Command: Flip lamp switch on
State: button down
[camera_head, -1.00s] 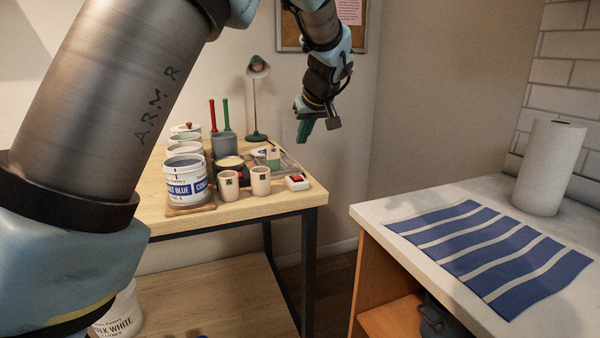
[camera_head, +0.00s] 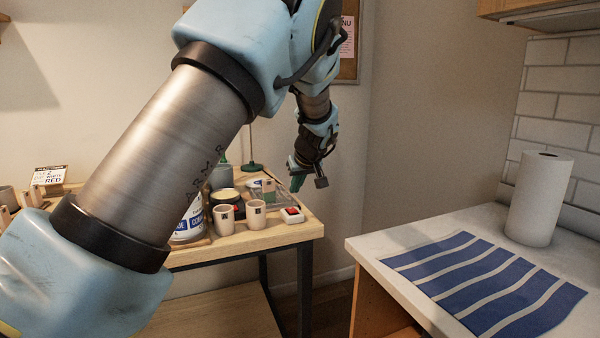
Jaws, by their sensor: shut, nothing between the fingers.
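A small white box with a red rocker, the switch (camera_head: 292,215), sits at the front right corner of the wooden table. The rocker's tilt is too small to tell. The lamp (camera_head: 252,167) stands behind it; its green base and thin pole show, and my arm hides its head. My gripper (camera_head: 295,186) has green fingers that point down. It is shut and empty, above and a little behind the switch in the picture, with a gap between them.
Two pale cups (camera_head: 224,219) and (camera_head: 256,214) stand left of the switch. A counter (camera_head: 400,240) with a striped cloth and paper roll (camera_head: 539,198) is at right.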

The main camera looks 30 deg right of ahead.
aim_at(293, 210)
jog(key=f, duration=0.1)
jog(key=f+p, duration=0.1)
jog(key=f, duration=0.3)
jog(key=shift+w, duration=0.35)
jog(key=shift+f, duration=0.2)
jog(key=shift+f, duration=0.15)
jog(key=shift+s+f+b, duration=0.15)
jog(key=shift+f+b, duration=0.2)
jog(key=shift+b, duration=0.35)
jog(key=shift+r, duration=0.2)
jog(key=shift+r+p, duration=0.1)
jog(key=shift+p, duration=0.2)
jog(key=shift+r, duration=0.7)
